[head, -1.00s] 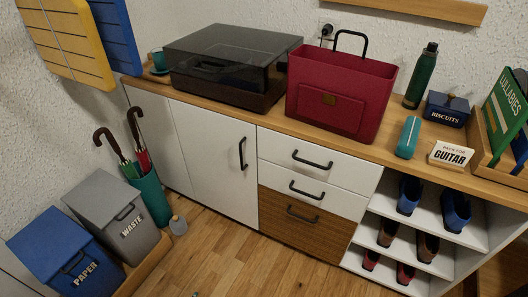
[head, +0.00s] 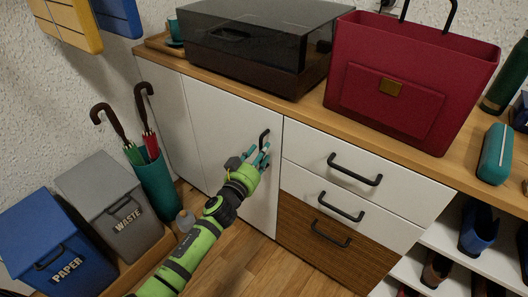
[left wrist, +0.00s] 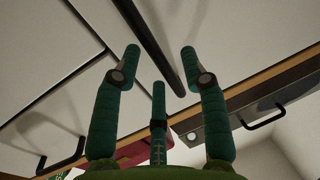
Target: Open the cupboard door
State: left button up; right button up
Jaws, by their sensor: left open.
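The white cupboard door (head: 222,130) is closed, flush with the cabinet front, with a black vertical bar handle (head: 264,139) near its right edge. My left gripper (head: 260,155), with green-blue fingers, is open at the handle's lower part and partly covers it. In the left wrist view, the handle (left wrist: 147,40) runs as a dark bar through the gap between the two long fingers (left wrist: 160,58), with the third finger below. I cannot tell whether any finger touches it. My right gripper is not in view.
White and brown drawers (head: 335,185) with black handles stand right of the door. Above are a record player (head: 240,45) and a red bag (head: 400,85). An umbrella stand (head: 158,185), a grey waste bin (head: 115,200) and a blue paper bin (head: 45,240) stand at the left.

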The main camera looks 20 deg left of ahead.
pick_arm(q)
jog(key=shift+w+d, duration=0.15)
jog(key=shift+w, duration=0.75)
grip_shut()
